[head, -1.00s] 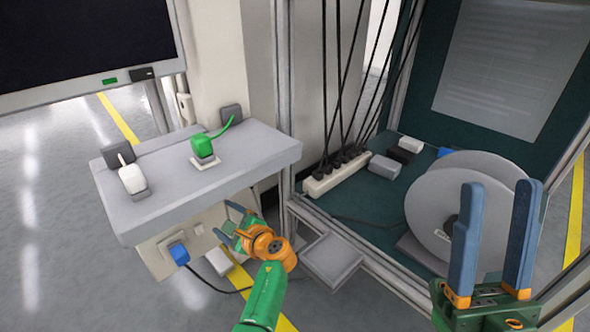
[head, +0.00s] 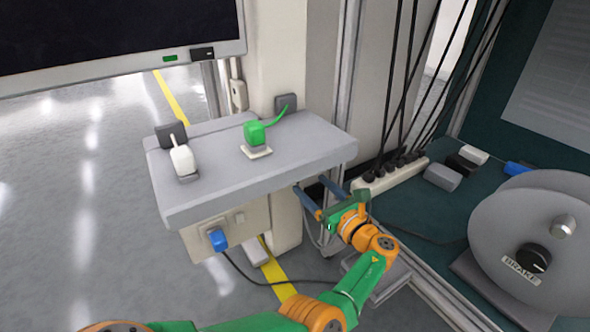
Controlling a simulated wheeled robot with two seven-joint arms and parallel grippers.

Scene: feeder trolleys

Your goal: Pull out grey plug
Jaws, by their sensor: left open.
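A pale plug (head: 182,160), whitish to light grey, stands on the left part of the grey shelf (head: 290,160). A green plug (head: 255,133) sits on a white plate farther right on the shelf. A blue plug (head: 217,240) is in the panel (head: 200,238) below, with a dark cable. I cannot tell for sure which plug is the grey one. My left gripper (head: 310,184) is open and empty, just below the shelf's right end, right of the panel and apart from all three plugs. My right gripper is out of view.
A screen (head: 120,35) hangs at upper left. The trolley at right holds a white power strip (head: 390,177) with black plugs, a grey block (head: 442,177) and a large reel (head: 540,235). A small grey tray (head: 375,280) lies below my left arm. Air above the shelf is clear.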

